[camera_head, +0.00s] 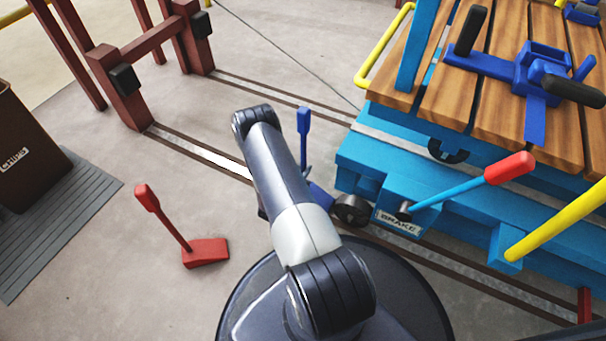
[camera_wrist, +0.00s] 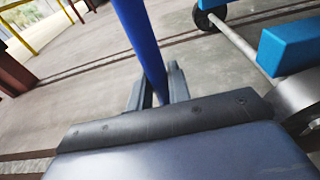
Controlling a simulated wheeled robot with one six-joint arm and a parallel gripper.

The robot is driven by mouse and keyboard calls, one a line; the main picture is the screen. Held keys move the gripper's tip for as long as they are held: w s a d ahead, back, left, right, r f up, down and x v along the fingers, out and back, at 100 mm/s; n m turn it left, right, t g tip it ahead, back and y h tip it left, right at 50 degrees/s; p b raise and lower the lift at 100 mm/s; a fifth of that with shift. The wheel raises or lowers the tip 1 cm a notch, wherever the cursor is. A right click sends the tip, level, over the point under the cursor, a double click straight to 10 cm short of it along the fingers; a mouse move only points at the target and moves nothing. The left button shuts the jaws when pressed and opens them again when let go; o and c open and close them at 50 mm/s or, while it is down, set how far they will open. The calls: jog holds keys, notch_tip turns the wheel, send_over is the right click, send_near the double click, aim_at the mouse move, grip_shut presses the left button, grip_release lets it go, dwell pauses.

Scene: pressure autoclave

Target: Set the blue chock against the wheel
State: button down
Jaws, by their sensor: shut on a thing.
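The blue chock (camera_head: 320,194) is partly hidden behind my arm in the head view, with its upright handle (camera_head: 304,122) showing above. Its wedge is on or close to the floor by the rail, just left of the dark cart wheel (camera_head: 352,209); I cannot tell whether they touch. In the wrist view the blue handle (camera_wrist: 143,45) stands tilted between the fingers of my gripper (camera_wrist: 157,92), which is shut on it. The wedge is hidden there. A grey wheel (camera_wrist: 298,98) at the right edge joins an axle to a far wheel (camera_wrist: 207,16).
A red chock (camera_head: 205,252) with a handle stands on the floor at left. The blue cart (camera_head: 400,165) with its red-tipped brake lever (camera_head: 508,169) fills the right. A brown chips bin (camera_head: 30,150) and red posts (camera_head: 125,88) stand left. Floor between is clear.

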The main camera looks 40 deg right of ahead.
jog(key=shift+f, duration=0.7)
jog(key=shift+f, duration=0.15)
jog(key=c, duration=1.3)
grip_release()
jog(key=p+v, duration=0.3)
jog(key=v, duration=0.9)
jog(key=shift+s+p, duration=0.1)
jog(key=shift+p, duration=0.2)
